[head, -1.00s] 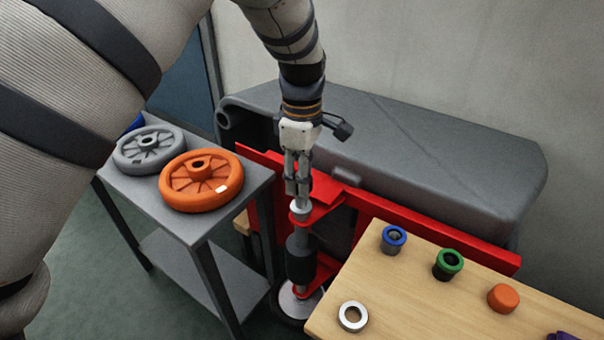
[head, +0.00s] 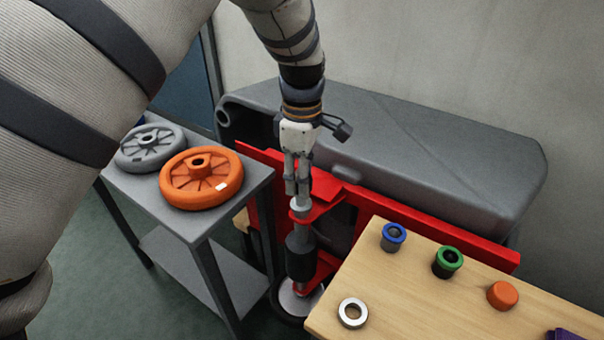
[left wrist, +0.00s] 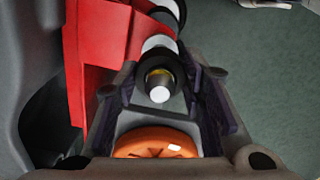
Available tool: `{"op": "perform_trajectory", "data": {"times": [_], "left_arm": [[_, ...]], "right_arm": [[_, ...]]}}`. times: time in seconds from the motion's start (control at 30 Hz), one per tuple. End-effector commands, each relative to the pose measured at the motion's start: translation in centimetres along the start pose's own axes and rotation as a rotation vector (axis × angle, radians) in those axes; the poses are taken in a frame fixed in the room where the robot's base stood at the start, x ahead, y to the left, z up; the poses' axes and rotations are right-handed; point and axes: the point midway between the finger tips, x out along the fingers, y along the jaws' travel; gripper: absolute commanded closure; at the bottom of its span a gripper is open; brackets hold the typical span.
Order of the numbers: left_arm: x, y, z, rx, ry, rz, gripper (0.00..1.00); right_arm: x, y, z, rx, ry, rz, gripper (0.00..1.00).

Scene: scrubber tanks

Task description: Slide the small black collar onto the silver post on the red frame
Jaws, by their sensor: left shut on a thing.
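My left gripper (head: 298,185) points down over the top of the silver post (head: 300,212) on the red frame (head: 375,212). It is shut on the small black collar (left wrist: 175,72), which sits between the fingers in the left wrist view. The post's bright round end (left wrist: 159,94) shows within the collar's ring, so the collar appears to be around the post's upper end. How far down it sits I cannot tell. In the head view the fingers mostly hide the collar. My right gripper is not in view.
A grey cart at left carries a grey wheel (head: 150,148) and an orange wheel (head: 201,179). A wooden table (head: 420,300) at right holds a silver ring (head: 352,313), a blue-rimmed bushing (head: 393,237), a green-rimmed bushing (head: 447,262) and an orange cap (head: 502,295). A grey tank (head: 430,160) stands behind.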

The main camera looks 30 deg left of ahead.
Motion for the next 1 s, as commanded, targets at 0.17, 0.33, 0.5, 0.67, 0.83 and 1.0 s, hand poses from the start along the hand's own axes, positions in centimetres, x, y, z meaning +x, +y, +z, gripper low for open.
{"op": "perform_trajectory", "data": {"times": [0.17,0.33,0.5,0.67,0.83,1.0], "left_arm": [[0.11,0.04,-0.01,0.0,0.0,0.002,0.97],[0.14,0.03,0.0,0.0,0.0,0.001,0.97],[0.33,0.02,-0.01,0.001,0.0,0.001,0.97],[0.43,0.03,-0.01,0.001,0.0,0.001,0.97],[0.42,0.02,0.0,0.0,0.0,0.001,0.97],[0.42,0.02,0.0,0.0,0.0,0.001,0.45]], "right_arm": [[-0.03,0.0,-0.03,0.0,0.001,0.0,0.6],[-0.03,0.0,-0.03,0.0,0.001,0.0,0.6],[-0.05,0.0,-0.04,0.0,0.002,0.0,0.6],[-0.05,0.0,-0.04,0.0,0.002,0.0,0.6],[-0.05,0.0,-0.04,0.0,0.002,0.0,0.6],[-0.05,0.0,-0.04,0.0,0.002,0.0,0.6]]}}
